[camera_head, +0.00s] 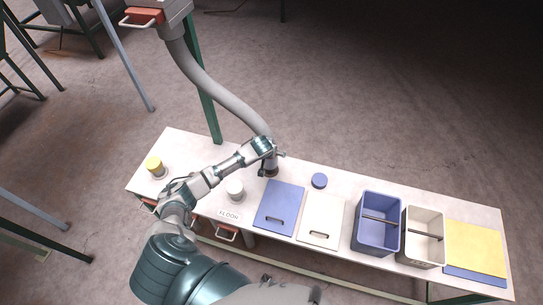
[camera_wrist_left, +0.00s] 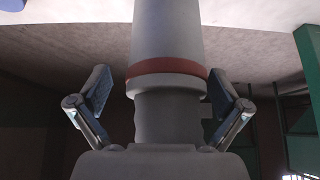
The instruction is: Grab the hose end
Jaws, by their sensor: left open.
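The grey hose (camera_head: 222,92) hangs from a hopper outlet and curves down to the table. Its lower end (camera_head: 271,169) is just above or at the table top, partly hidden by my left gripper (camera_head: 268,158). In the left wrist view the hose end (camera_wrist_left: 168,78) stands upright, grey with a red-brown band. The fingers of my left gripper (camera_wrist_left: 160,82) are spread on both sides of it. A gap shows at the left finger; the right finger is close to the hose and contact cannot be told. My right gripper is not seen.
The hopper (camera_head: 157,14) with a red slide handle is at top left. On the pale table (camera_head: 400,190) are a yellow-topped cup (camera_head: 155,166), a white cup (camera_head: 234,188), a blue disc (camera_head: 319,180), blue (camera_head: 279,207) and white lids (camera_head: 321,219), and blue (camera_head: 377,222) and white bins (camera_head: 423,236).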

